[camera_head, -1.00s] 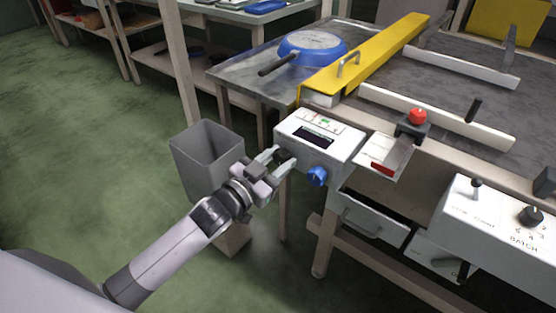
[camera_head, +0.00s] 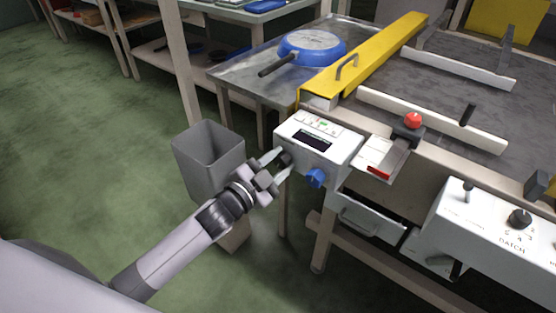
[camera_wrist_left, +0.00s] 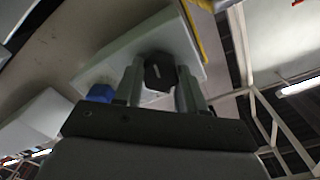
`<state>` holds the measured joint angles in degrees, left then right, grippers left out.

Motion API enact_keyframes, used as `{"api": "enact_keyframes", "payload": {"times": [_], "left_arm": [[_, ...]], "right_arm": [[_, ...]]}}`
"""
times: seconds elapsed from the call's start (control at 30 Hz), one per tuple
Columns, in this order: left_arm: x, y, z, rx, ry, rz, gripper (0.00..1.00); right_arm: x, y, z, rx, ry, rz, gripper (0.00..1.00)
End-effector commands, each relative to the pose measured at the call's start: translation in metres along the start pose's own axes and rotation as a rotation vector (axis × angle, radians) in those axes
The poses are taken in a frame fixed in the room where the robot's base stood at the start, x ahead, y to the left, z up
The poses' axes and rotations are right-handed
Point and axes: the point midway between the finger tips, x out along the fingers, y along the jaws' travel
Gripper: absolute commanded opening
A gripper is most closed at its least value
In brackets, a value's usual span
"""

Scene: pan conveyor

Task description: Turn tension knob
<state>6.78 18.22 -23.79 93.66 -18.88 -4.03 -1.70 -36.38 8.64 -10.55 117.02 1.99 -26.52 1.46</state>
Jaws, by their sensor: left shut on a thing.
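A white control box (camera_head: 322,137) with a dark display sits at the near left corner of the conveyor table. A black knob (camera_head: 285,158) is on its front face, and a blue knob (camera_head: 315,178) is to the right of it. My left gripper (camera_head: 280,161) has its fingers on both sides of the black knob and is shut on it. In the left wrist view the black knob (camera_wrist_left: 158,72) with a pale mark sits between the two fingers, and the blue knob (camera_wrist_left: 101,93) is off to the left. My right gripper is out of view.
A grey bin (camera_head: 208,158) stands behind my left forearm. A blue pan (camera_head: 311,47) lies on the metal table beside a yellow guard (camera_head: 365,58). A red knob (camera_head: 413,120) and a second white panel (camera_head: 490,222) are to the right. An open drawer (camera_head: 372,222) is below.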

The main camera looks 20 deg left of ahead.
Motion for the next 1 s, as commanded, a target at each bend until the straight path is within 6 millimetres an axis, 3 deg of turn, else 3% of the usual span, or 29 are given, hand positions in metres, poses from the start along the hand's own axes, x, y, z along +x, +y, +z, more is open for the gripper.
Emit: {"api": "enact_keyframes", "payload": {"times": [0.53, 0.57, 0.63, 1.0], "left_arm": [[-0.0002, 0.0009, 0.0004, 0.036, -0.001, 0.001, 0.09], [-0.0002, 0.0009, 0.0004, 0.036, -0.001, 0.001, 0.43], [-0.0002, 0.0009, 0.0004, 0.036, -0.001, 0.001, 0.65], [-0.0032, 0.0004, 0.0004, 0.036, -0.002, 0.001, 0.65]], "right_arm": [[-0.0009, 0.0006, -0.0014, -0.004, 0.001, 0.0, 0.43], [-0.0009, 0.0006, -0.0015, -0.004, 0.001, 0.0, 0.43], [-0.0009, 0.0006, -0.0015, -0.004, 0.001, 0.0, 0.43], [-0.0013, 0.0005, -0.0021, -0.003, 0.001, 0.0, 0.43]]}}
